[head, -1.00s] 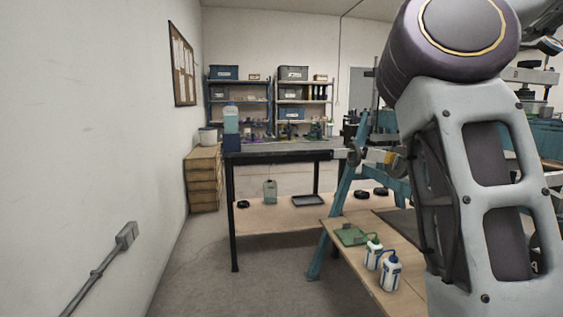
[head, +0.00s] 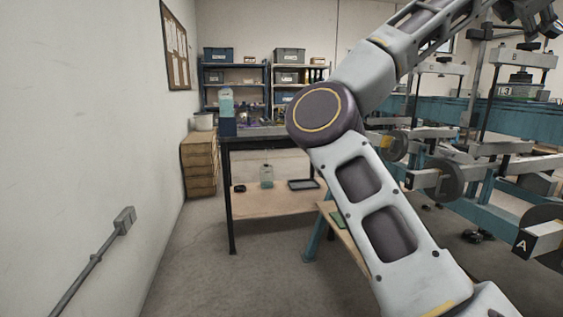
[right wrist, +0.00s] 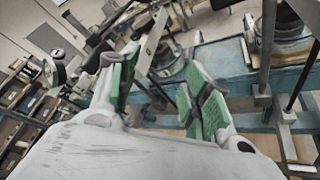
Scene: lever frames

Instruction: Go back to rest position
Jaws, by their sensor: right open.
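My right arm (head: 376,213) rises across the right half of the head view, bends at its elbow and runs up to the top right corner. My right gripper (head: 532,16) is up in that corner, partly cut off by the edge. In the right wrist view the same gripper (right wrist: 160,78) shows two green-padded fingers spread apart with nothing between them. The lever frames (head: 515,62) stand on the right behind my arm. My left gripper is not in view.
A dark-topped workbench (head: 229,176) stands ahead, with shelves (head: 235,94) behind it and a wooden drawer unit (head: 198,163) beside it. A white wall (head: 80,120) with a conduit box (head: 124,220) is close on the left. Floor (head: 230,280) is clear in front.

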